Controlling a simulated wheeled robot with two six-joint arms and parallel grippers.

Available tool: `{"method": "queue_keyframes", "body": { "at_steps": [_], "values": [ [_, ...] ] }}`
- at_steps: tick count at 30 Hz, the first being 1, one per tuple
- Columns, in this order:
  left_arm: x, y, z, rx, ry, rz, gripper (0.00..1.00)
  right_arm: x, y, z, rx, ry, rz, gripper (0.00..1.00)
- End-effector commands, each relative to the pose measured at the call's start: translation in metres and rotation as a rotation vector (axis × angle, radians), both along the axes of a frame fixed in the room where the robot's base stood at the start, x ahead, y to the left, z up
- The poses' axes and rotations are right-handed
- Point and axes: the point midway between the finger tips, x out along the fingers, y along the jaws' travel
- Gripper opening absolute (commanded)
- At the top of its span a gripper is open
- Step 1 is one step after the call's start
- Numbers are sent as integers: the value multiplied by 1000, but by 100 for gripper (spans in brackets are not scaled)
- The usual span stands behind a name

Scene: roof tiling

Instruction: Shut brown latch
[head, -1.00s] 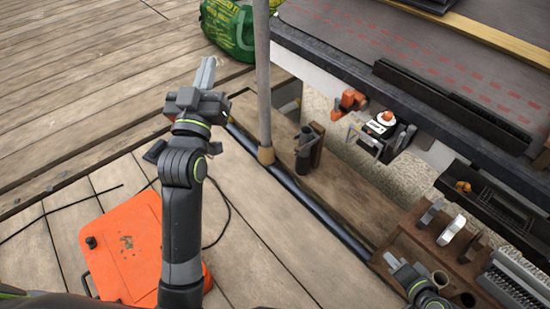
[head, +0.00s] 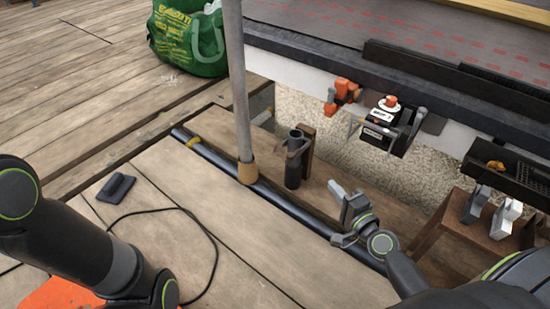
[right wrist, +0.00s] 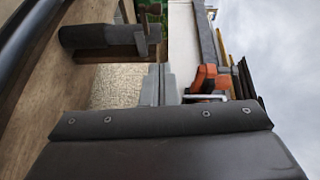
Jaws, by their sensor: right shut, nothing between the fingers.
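I cannot clearly make out a brown latch in either view. My right gripper (head: 338,190) is shut and empty, above the plank walkway, to the right of a dark upright tube (head: 293,165) with a brown block (head: 309,152) beside it. In the right wrist view its fingers (right wrist: 158,85) are together, with an orange fitting (right wrist: 207,79) behind and to their right. That orange fitting (head: 342,93) hangs on the white fascia in the head view, apart from the gripper. My left arm enters at the left; its gripper is outside the head view.
A black-and-white device with an orange knob (head: 382,121) hangs by the roof edge. A grey pole (head: 238,90) stands left of my right gripper. A brown rack (head: 450,235) with grey tools stands at the right. A green bag (head: 186,38) lies behind.

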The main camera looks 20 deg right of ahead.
Motion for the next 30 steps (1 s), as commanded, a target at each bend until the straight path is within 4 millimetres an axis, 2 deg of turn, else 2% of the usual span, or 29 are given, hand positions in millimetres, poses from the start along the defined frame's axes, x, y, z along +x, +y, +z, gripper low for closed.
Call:
{"method": "queue_keyframes", "body": {
  "at_steps": [3,12,16,20,30],
  "values": [
    [-6,1,-2,-7,-23,-2,0,1,-2,-1,11,-5,-6,0],
    [-5,1,-1,-7,-21,-1,0,1,-1,0,10,-5,-6,0],
    [-5,1,0,-5,-22,0,0,8,-1,0,10,-5,-6,0],
    [-5,1,3,-3,-23,3,0,26,1,1,10,-6,-6,0],
    [-6,1,4,0,-28,8,0,92,6,-5,10,-5,-5,0]
  ]
}}
